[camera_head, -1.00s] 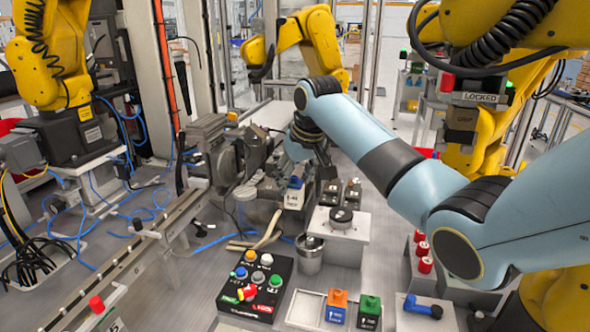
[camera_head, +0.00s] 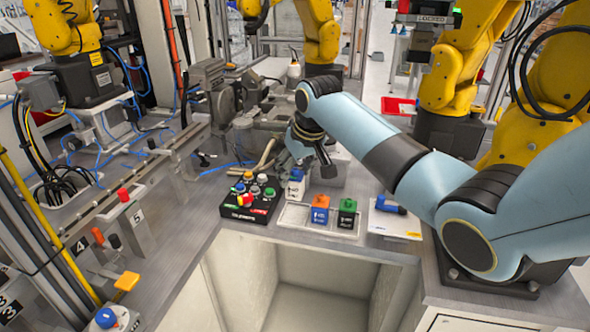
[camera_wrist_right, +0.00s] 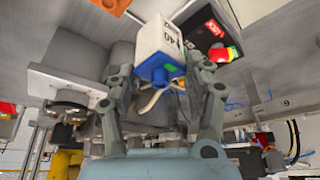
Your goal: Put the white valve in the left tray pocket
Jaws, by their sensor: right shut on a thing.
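The white valve (camera_head: 296,187), a white block with a blue cap, is in my right gripper (camera_head: 299,155), upright in the head view just behind the tray (camera_head: 284,224). The right wrist view shows the valve (camera_wrist_right: 154,45) between the two fingers of the right gripper (camera_wrist_right: 160,76), which is shut on it near the blue end. The left tray pocket (camera_head: 295,214) looks empty. An orange-topped blue valve (camera_head: 320,214) and a green-topped black valve (camera_head: 347,217) stand in the other pockets. My left gripper is out of view.
A black button panel (camera_head: 249,201) lies close left of the tray. A blue part (camera_head: 388,206) lies on a white plate to the right. An open bin (camera_head: 318,283) is in front of the tray. A machine vise stands behind.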

